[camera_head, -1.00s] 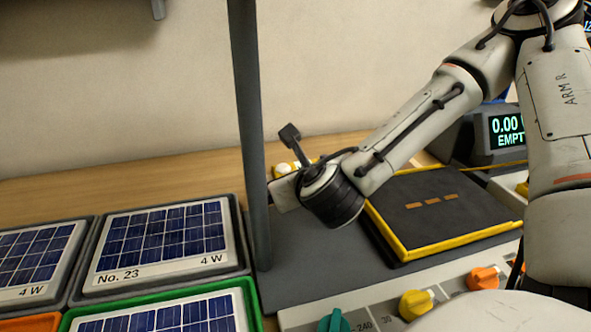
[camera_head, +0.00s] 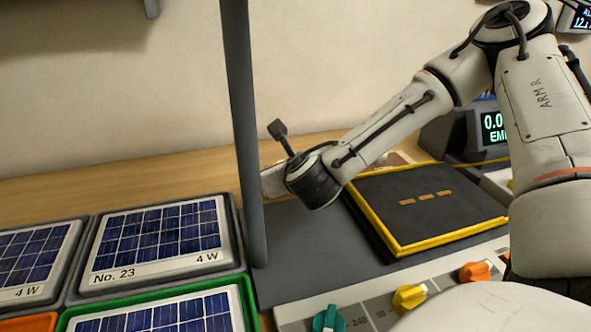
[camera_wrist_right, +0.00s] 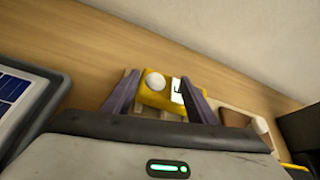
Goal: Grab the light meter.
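The light meter (camera_wrist_right: 164,92) appears in the right wrist view as a yellow body with a white dome and a small pale display. My right gripper (camera_wrist_right: 158,77) has its two dark fingers apart, one on each side of the meter. I cannot tell whether either finger touches it. In the head view my right wrist (camera_head: 314,181) reaches behind the dark post, over the back of the bench, and hides the meter. My left gripper is not in view.
A dark upright post (camera_head: 247,150) stands left of my right wrist. Solar panels in trays (camera_head: 160,240) fill the left. A black pad with a yellow rim (camera_head: 425,210) lies right. Knobs (camera_head: 410,297) line the front. Beside the meter is a brown item (camera_wrist_right: 236,118).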

